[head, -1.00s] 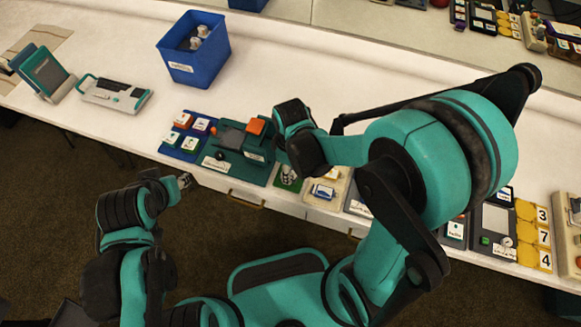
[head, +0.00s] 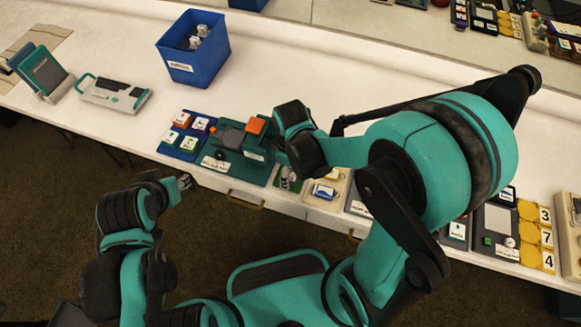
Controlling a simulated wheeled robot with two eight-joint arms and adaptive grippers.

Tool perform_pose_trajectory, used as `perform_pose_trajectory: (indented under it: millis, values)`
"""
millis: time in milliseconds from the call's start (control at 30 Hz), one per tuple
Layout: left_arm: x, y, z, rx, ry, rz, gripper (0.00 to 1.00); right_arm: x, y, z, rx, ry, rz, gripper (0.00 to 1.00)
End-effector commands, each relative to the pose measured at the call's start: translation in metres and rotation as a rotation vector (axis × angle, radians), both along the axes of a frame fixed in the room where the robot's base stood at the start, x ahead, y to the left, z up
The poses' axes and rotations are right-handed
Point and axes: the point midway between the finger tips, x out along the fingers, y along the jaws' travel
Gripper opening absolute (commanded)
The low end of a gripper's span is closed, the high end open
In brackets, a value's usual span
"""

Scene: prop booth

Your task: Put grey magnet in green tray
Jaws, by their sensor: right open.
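My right gripper (head: 290,179) is open at the front edge of the table, below my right wrist. It is over or just in front of a small green tray (head: 283,186), which is mostly hidden by the gripper and wrist. I cannot pick out a grey magnet; it may be hidden or too small to tell. My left gripper (head: 186,182) hangs in front of the table edge, away from the objects, and its jaws are too small to read.
A teal device (head: 226,168) and a blue tray with several labelled tiles (head: 168,149) lie left of the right gripper. A beige tray (head: 337,181) is just right of it. A blue bin (head: 184,68) stands farther back. The white tabletop behind is largely clear.

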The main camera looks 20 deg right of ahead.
Motion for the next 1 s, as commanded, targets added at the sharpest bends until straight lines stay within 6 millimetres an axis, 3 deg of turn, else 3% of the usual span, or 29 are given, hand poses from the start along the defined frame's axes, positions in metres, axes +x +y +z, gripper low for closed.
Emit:
perform_pose_trajectory:
  millis: [167, 500, 700, 1000]
  values:
    - [0.0, 0.0, 0.0, 0.0, 0.0, 0.0, 0.38, 0.0, 0.0, 0.014, 0.0, 0.0, 0.0, 0.66]
    - [0.0, 0.0, 0.0, 0.0, 0.0, 0.0, 0.38, 0.0, 0.0, 0.081, 0.0, 0.0, 0.0, 0.66]
    - [0.0, 0.0, 0.0, 0.0, 0.0, 0.0, 0.38, 0.0, 0.0, 0.109, 0.0, 0.0, 0.0, 0.66]
    - [0.0, 0.0, 0.0, 0.0, 0.0, 0.0, 0.38, 0.0, 0.0, 0.12, 0.0, 0.0, 0.0, 0.66]
